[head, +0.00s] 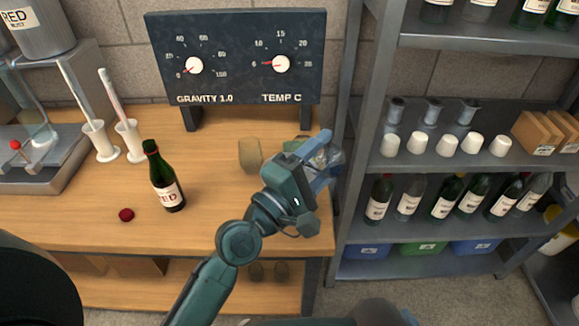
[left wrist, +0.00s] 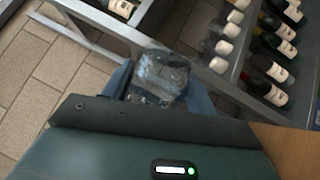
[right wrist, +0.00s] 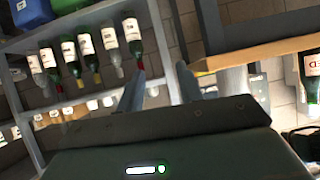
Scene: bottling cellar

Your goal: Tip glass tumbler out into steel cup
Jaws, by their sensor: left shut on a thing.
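My left gripper (head: 322,160) is shut on a clear glass tumbler (head: 332,157), held in the air by the right end of the wooden bench. In the left wrist view the tumbler (left wrist: 160,72) sits between the blue fingers. Its contents cannot be made out. I cannot pick out the steel cup for certain in any view. My right gripper (right wrist: 162,75) shows in the right wrist view, its fingers apart with nothing between them.
The shelf rack (head: 425,165) at right holds white cups and bottles. The bench's front middle is clear.

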